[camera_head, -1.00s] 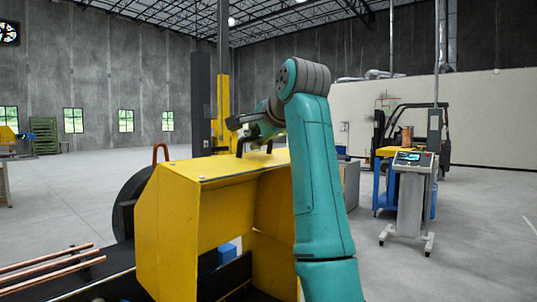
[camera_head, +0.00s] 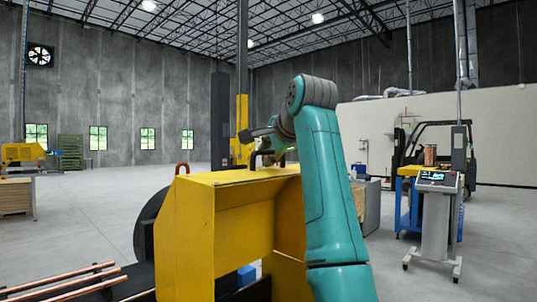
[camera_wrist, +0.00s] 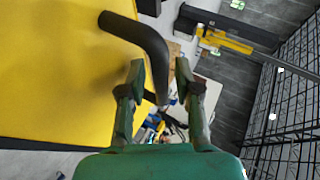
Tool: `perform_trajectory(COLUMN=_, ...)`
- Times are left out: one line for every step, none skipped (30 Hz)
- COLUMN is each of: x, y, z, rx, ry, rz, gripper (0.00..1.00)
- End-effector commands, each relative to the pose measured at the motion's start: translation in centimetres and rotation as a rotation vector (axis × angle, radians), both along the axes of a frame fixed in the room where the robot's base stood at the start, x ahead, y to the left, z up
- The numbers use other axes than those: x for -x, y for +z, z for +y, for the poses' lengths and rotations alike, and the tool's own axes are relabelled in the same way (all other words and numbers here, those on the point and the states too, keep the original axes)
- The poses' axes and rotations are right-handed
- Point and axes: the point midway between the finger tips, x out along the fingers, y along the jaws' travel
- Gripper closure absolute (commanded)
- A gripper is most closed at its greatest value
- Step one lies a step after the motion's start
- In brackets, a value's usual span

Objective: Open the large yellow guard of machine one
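The large yellow guard (camera_head: 190,235) stands at lower centre in the head view, beside my arm; its top face appears almost edge-on. A black bar handle (camera_head: 258,159) is on its top far edge. In the wrist view, the guard's yellow face (camera_wrist: 50,75) fills the left side, and the bent black handle (camera_wrist: 143,33) runs down from it between the fingers. My gripper (camera_wrist: 159,70) is open around the handle, with visible gaps at the sides. In the head view, the fingers are too small and partly hidden to tell.
Copper tubes (camera_head: 65,282) lie on the machine at lower left. The floor at left (camera_head: 90,215) is mostly clear.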

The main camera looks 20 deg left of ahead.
Motion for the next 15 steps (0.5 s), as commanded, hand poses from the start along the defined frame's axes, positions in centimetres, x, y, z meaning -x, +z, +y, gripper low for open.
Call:
perform_trajectory(x=0.0, y=0.0, z=0.0, rx=0.0, ry=0.0, rz=0.0, gripper=0.61)
perform_trajectory(x=0.0, y=0.0, z=0.0, rx=0.0, ry=0.0, rz=0.0, gripper=0.61)
perform_trajectory(x=0.0, y=0.0, z=0.0, rx=0.0, ry=0.0, rz=0.0, gripper=0.61)
perform_trajectory(x=0.0, y=0.0, z=0.0, rx=0.0, ry=0.0, rz=0.0, gripper=0.61)
perform_trajectory(x=0.0, y=0.0, z=0.0, rx=0.0, ry=0.0, rz=0.0, gripper=0.61)
perform_trajectory(x=0.0, y=0.0, z=0.0, rx=0.0, ry=0.0, rz=0.0, gripper=0.61)
perform_trajectory(x=0.0, y=0.0, z=0.0, rx=0.0, ry=0.0, rz=0.0, gripper=0.61)
perform_trajectory(x=0.0, y=0.0, z=0.0, rx=0.0, ry=0.0, rz=0.0, gripper=0.61)
perform_trajectory(x=0.1, y=0.0, z=-0.1, rx=0.0, ry=0.0, rz=0.0, gripper=0.61)
perform_trajectory(x=0.1, y=0.1, z=-0.1, rx=-0.001, ry=0.0, rz=-0.001, gripper=0.61)
perform_trajectory(x=0.3, y=0.2, z=-0.3, rx=-0.001, ry=0.0, rz=-0.001, gripper=0.61)
perform_trajectory(x=0.4, y=0.4, z=-0.5, rx=-0.002, ry=0.0, rz=-0.001, gripper=0.61)
perform_trajectory(x=0.6, y=0.5, z=-0.7, rx=-0.002, ry=-0.001, rz=-0.001, gripper=0.61)
perform_trajectory(x=0.9, y=0.7, z=-0.9, rx=-0.002, ry=-0.001, rz=-0.001, gripper=0.61)
perform_trajectory(x=1.3, y=1.0, z=-1.3, rx=-0.003, ry=-0.001, rz=-0.002, gripper=0.61)
